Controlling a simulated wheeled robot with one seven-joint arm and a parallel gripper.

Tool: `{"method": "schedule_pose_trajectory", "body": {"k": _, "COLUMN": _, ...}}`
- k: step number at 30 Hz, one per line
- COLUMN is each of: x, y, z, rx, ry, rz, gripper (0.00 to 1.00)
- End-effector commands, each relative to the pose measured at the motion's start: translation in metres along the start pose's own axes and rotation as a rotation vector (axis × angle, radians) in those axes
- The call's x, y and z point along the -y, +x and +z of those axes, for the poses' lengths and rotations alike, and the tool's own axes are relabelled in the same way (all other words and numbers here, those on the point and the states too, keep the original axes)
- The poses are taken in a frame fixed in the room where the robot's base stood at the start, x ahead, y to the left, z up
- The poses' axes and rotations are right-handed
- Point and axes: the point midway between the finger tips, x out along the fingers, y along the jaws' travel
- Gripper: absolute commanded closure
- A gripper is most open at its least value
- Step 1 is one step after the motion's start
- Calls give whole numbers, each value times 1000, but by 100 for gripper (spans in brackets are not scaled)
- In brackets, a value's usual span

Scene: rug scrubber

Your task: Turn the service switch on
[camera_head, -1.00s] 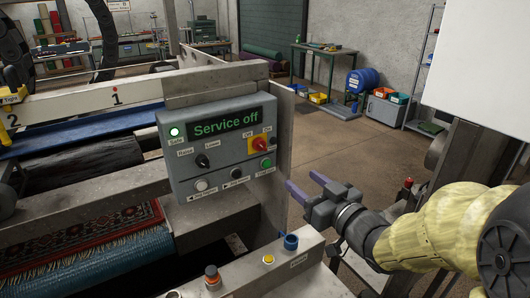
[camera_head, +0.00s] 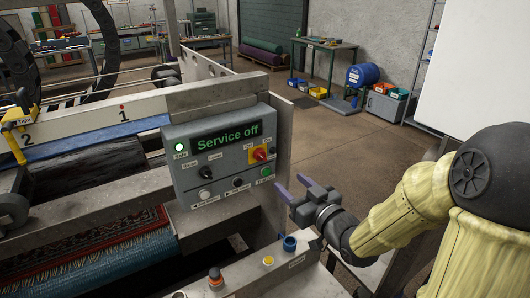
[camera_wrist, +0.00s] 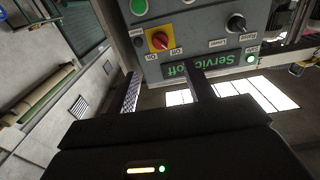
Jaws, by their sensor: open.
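The service switch (camera_head: 259,154) is a red knob on a yellow plate, with Off and On labels, at the right of the grey control panel (camera_head: 180,160). The panel display (camera_head: 226,137) reads "Service off" in green. In the wrist view the switch (camera_wrist: 159,41) is above the fingers, and the panel appears upside down. My gripper (camera_head: 293,186) is open and empty, to the right of and below the switch, apart from it. In the wrist view the gripper (camera_wrist: 162,88) points toward the panel, one finger overlapping the display.
A black knob (camera_head: 205,172) and several buttons sit near the switch. Open floor (camera_head: 335,140) lies to the right.

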Motion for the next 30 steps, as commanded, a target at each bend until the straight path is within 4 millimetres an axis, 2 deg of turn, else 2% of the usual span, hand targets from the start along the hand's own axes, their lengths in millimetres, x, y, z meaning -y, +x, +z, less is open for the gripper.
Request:
{"method": "schedule_pose_trajectory", "body": {"k": 19, "x": 1, "y": 113, "z": -1, "rx": 1, "ry": 2, "rz": -1, "gripper": 47}}
{"method": "schedule_pose_trajectory", "body": {"k": 24, "x": 0, "y": 130, "z": 0, "rx": 1, "ry": 1, "rz": 0, "gripper": 47}}
{"method": "schedule_pose_trajectory", "body": {"k": 30, "x": 0, "y": 133, "z": 1, "rx": 1, "ry": 0, "rz": 1, "gripper": 47}}
